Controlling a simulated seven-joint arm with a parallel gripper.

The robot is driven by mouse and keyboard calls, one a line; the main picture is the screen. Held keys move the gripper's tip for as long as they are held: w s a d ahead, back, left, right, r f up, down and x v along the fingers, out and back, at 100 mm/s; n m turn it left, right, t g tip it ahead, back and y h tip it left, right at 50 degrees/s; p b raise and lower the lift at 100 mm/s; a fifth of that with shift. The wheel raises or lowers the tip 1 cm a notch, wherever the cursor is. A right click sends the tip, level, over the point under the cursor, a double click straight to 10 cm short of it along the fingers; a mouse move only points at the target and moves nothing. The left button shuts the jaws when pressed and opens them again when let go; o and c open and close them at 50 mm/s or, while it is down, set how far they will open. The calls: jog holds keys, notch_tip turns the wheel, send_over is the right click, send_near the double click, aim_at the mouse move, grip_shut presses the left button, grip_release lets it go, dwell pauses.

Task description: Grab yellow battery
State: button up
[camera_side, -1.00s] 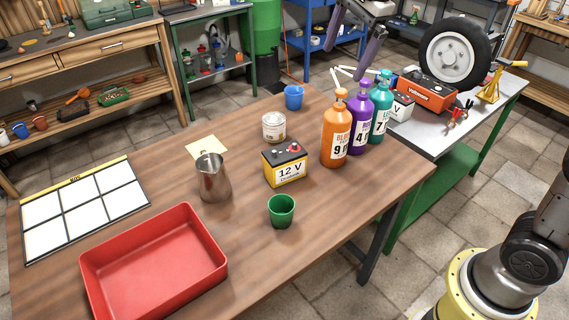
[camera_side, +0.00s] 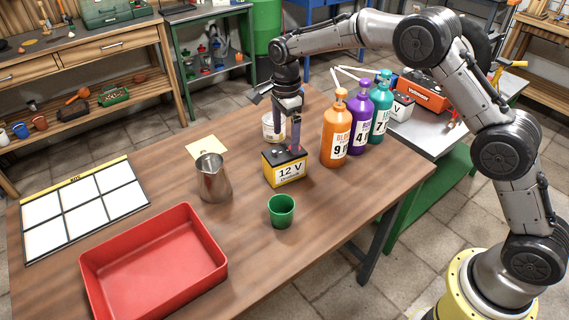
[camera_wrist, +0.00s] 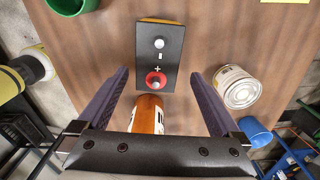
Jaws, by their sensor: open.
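The yellow battery (camera_side: 286,170) with a black top and a "12 V" label stands on the wooden table, between the metal pitcher and the orange bottle. In the wrist view its black top (camera_wrist: 159,58) shows a white and a red terminal, ahead of and between my fingers. My gripper (camera_side: 288,148) is directly above the battery, pointing down, with its fingertips close to the top. In the wrist view my gripper (camera_wrist: 158,75) has its two purple fingers spread apart with nothing between the tips. I cannot tell from the side view whether a finger touches the battery.
A green cup (camera_side: 281,211) stands in front of the battery and a white can (camera_side: 272,131) behind it. The orange bottle (camera_side: 336,134), purple bottle (camera_side: 360,125) and teal bottle (camera_side: 381,112) stand at right. A metal pitcher (camera_side: 211,178) and red tray (camera_side: 150,262) are at left.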

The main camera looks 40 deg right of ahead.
aim_at(284, 151)
notch_tip(284, 151, down, 3)
jog(key=shift+r, duration=0.1)
jog(key=shift+s+a+f, duration=0.1)
jog(key=shift+a+f, duration=0.05)
jog(key=shift+f, duration=1.2)
jog(key=shift+s+a+f, duration=0.1)
jog(key=shift+a+f, duration=0.05)
jog(key=shift+f, duration=1.15)
jog(key=shift+c, duration=0.3)
grip_shut()
jog(key=shift+w+r, duration=0.15)
jog(key=shift+r, duration=0.05)
